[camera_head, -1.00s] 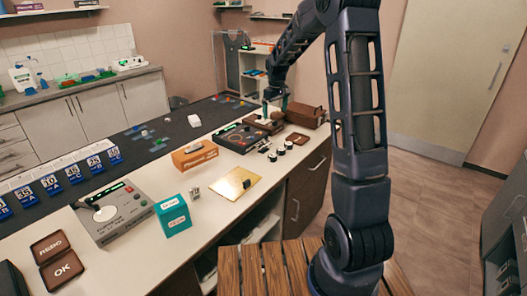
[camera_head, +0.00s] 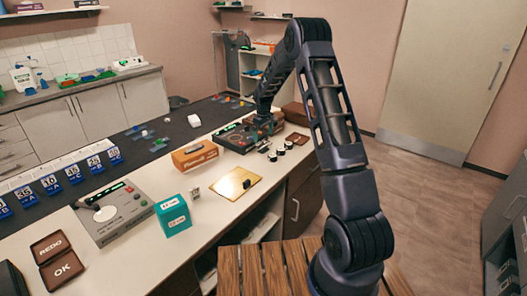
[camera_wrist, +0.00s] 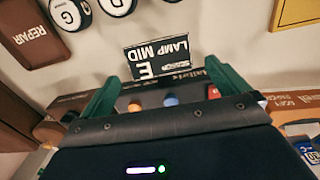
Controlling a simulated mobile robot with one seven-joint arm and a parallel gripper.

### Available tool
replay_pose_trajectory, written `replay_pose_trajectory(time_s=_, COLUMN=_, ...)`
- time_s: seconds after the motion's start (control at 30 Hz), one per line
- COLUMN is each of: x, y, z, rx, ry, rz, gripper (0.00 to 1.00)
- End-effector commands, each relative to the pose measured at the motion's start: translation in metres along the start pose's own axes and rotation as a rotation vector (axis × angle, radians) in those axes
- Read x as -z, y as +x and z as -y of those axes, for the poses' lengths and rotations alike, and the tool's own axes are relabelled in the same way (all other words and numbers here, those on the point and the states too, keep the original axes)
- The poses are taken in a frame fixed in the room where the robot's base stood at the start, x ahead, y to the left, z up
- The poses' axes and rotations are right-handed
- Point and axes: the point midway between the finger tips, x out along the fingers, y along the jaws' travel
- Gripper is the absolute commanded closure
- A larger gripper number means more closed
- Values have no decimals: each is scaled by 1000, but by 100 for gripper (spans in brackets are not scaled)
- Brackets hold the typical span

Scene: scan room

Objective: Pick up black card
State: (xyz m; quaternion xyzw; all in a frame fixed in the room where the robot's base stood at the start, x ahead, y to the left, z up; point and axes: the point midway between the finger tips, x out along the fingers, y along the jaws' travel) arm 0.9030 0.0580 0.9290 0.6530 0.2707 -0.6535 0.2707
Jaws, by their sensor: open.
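A black card (camera_wrist: 162,56) with white lettering, "LAMP MID" and "E", shows upside down in the wrist view. It lies on the pale counter, just beyond and between my fingertips. My gripper (camera_wrist: 162,72) has two green fingers spread apart, with nothing held between them. The card's near edge is close to a dark device under the gripper, and I cannot tell whether they touch. In the head view my gripper (camera_head: 264,124) is low over the far part of the counter, where I cannot make out the card.
On the counter stand a gold plate (camera_head: 222,188), an orange box (camera_head: 194,155), a teal box (camera_head: 174,216) and a grey lever device (camera_head: 128,217).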

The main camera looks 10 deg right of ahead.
Motion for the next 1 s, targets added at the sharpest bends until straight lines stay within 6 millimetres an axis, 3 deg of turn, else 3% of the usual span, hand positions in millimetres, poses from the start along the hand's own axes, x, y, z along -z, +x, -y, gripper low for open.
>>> replay_pose_trajectory(time_s=0.1, x=0, y=16, z=0, rx=0, ry=0, rz=0, gripper=0)
replay_pose_trajectory(time_s=0.37, x=0, y=33, z=0, rx=1, ry=0, rz=0, gripper=0)
replay_pose_trajectory(time_s=0.63, x=1, y=68, z=-2, rx=1, ry=0, rz=0, gripper=0)
replay_pose_trajectory(time_s=0.9, x=1, y=73, z=-3, rx=0, ry=0, rz=-1, gripper=0)
replay_pose_trajectory(time_s=0.93, x=1, y=73, z=-3, rx=0, ry=0, rz=-1, gripper=2)
replay_pose_trajectory(time_s=1.0, x=1, y=73, z=-3, rx=0, ry=0, rz=-1, gripper=16)
